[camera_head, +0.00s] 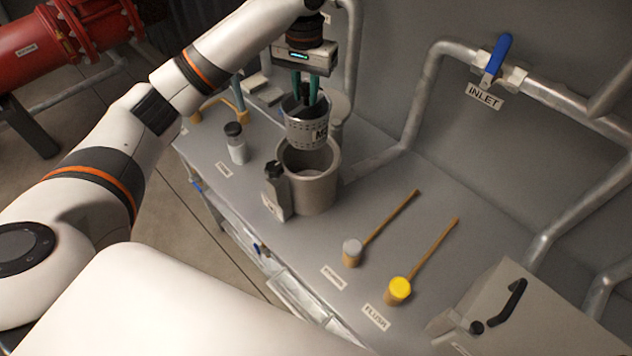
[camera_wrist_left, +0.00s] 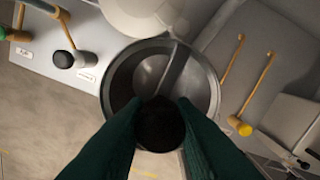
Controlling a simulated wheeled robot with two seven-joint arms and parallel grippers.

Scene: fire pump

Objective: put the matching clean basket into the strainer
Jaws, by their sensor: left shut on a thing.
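My left gripper (camera_head: 308,84) points down with its green fingers and is shut on the basket (camera_head: 305,130), a grey perforated cup with dark lettering on its side. The basket hangs above the open mouth of the strainer (camera_head: 314,190), a grey-brown cylinder on the bench; its lower end is close to the rim or slightly inside, I cannot tell which. In the left wrist view the fingers (camera_wrist_left: 160,118) close on a dark round knob, with the basket's round rim (camera_wrist_left: 206,75) and cross bar around it. My right gripper is not in view.
A dark-knobbed grey block (camera_head: 277,190) stands against the strainer's left side. A black-capped bottle (camera_head: 235,143) stands further left. Grey-headed (camera_head: 352,253) and yellow-headed (camera_head: 398,291) tools with wooden handles lie to the right. The inlet pipe (camera_head: 418,105) runs behind.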

